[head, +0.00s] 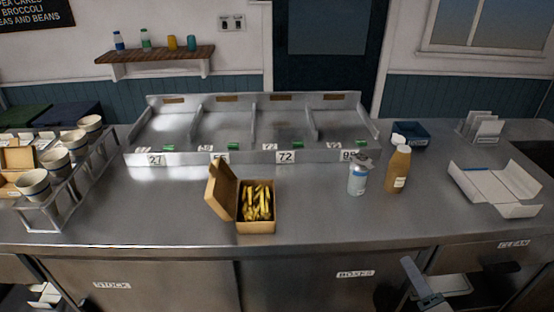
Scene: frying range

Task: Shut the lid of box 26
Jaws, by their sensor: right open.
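A brown cardboard box (256,226) stands on the steel counter, left of the middle near the front edge. It is filled with yellow fries (257,203). Its lid (222,190) stands open, leaning out to the left. I cannot read a number 26 on it. My right gripper (420,281) shows at the bottom right, below and in front of the counter edge, open and well apart from the box. My left gripper is out of view.
A divided steel tray (285,157) with number cards stands behind the box. A shaker (358,177) and a brown bottle (398,170) stand to its right. A flat white carton (495,185) lies far right. A rack of cups (70,190) stands left. The counter beside the box is clear.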

